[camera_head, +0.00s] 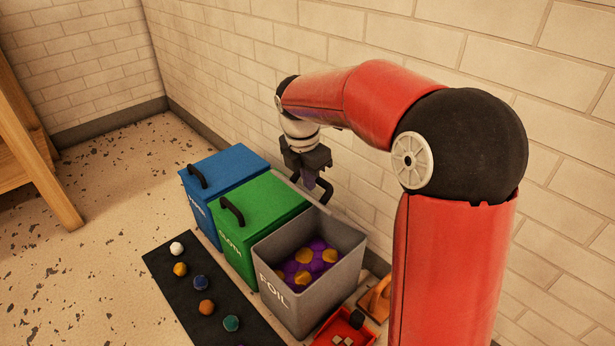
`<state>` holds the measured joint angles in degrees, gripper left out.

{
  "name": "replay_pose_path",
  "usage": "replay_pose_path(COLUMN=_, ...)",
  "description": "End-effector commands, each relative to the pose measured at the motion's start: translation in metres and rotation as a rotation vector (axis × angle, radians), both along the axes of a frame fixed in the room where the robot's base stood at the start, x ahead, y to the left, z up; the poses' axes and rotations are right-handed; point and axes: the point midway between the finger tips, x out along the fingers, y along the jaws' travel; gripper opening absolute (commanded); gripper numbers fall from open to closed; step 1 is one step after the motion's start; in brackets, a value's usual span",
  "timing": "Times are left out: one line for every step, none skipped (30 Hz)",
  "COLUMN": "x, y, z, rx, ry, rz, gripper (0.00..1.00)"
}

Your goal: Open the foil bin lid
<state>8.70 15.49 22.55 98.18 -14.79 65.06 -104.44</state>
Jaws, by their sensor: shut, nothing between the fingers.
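The grey foil bin (322,290), marked FOIL, stands at the near end of a row of bins. Its top is uncovered, and purple and gold items (304,257) show inside. I cannot make out its lid clearly. My gripper (311,184) is shut and empty, pointing down above the bin's back left corner, close to the wall. A dark curved piece shows by the fingers; I cannot tell whether it is a lid handle or part of the gripper.
A green bin (262,207) and a blue bin (226,176), both lidded, stand beside the foil bin. A black mat (177,290) with several small balls lies in front. A red tray (343,330) sits at the right. The brick wall is close behind.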

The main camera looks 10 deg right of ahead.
Motion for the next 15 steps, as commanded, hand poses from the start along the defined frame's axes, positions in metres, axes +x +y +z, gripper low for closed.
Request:
replay_pose_path(x=0.003, y=-0.005, z=0.009, rx=0.011, ry=0.01, rz=-0.003, gripper=0.0)
replay_pose_path(x=0.004, y=-0.007, z=0.011, rx=0.02, ry=0.017, rz=-0.004, gripper=0.0)
replay_pose_path(x=0.007, y=-0.01, z=0.015, rx=0.033, ry=0.026, rz=-0.004, gripper=0.0)
replay_pose_path(x=0.008, y=-0.012, z=0.017, rx=0.043, ry=0.033, rz=-0.004, gripper=0.0)
replay_pose_path(x=0.01, y=-0.015, z=0.019, rx=0.054, ry=0.04, rz=-0.005, gripper=0.0)
replay_pose_path(x=0.012, y=-0.018, z=0.021, rx=0.068, ry=0.05, rz=-0.005, gripper=0.0)
replay_pose_path(x=0.014, y=-0.021, z=0.022, rx=0.077, ry=0.057, rz=-0.005, gripper=0.0)
replay_pose_path(x=0.015, y=-0.023, z=0.024, rx=0.088, ry=0.065, rz=-0.004, gripper=0.0)
replay_pose_path(x=0.018, y=-0.027, z=0.026, rx=0.103, ry=0.074, rz=-0.006, gripper=0.0)
replay_pose_path(x=0.02, y=-0.029, z=0.027, rx=0.113, ry=0.081, rz=-0.005, gripper=0.0)
replay_pose_path(x=0.022, y=-0.032, z=0.029, rx=0.124, ry=0.088, rz=-0.005, gripper=0.0)
replay_pose_path(x=0.024, y=-0.036, z=0.03, rx=0.139, ry=0.098, rz=-0.006, gripper=0.0)
replay_pose_path(x=0.026, y=-0.039, z=0.031, rx=0.151, ry=0.106, rz=-0.006, gripper=0.0)
replay_pose_path(x=0.028, y=-0.042, z=0.033, rx=0.161, ry=0.112, rz=-0.006, gripper=0.0)
replay_pose_path(x=0.031, y=-0.046, z=0.035, rx=0.176, ry=0.121, rz=-0.006, gripper=0.0)
